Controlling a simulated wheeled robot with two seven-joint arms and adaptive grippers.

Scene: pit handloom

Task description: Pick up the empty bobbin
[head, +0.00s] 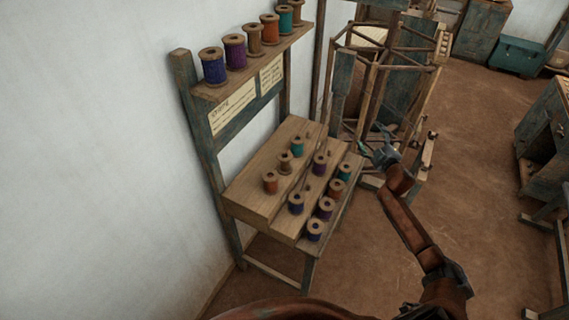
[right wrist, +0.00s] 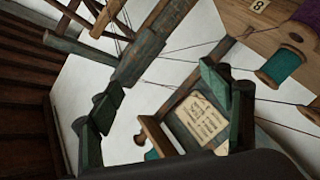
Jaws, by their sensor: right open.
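Several wooden bobbins stand on a stepped wooden stand. A plain brown bobbin (head: 285,163) is on its upper step, between an orange bobbin (head: 270,183) and a teal bobbin (head: 297,146). Another brown bobbin (head: 254,40) stands on the high shelf. I cannot tell at this size which of the brown ones is bare of thread. My right gripper (head: 374,141) is open and empty, to the right of the stand and apart from the bobbins. In the right wrist view its fingers (right wrist: 168,112) are spread with nothing gripped. My left gripper is out of view.
The stand (head: 262,204) is against the white wall, with cards under its high shelf (head: 245,72). A wooden reel frame (head: 400,60) stands close behind my right gripper. Brown floor (head: 490,200) is clear to the right.

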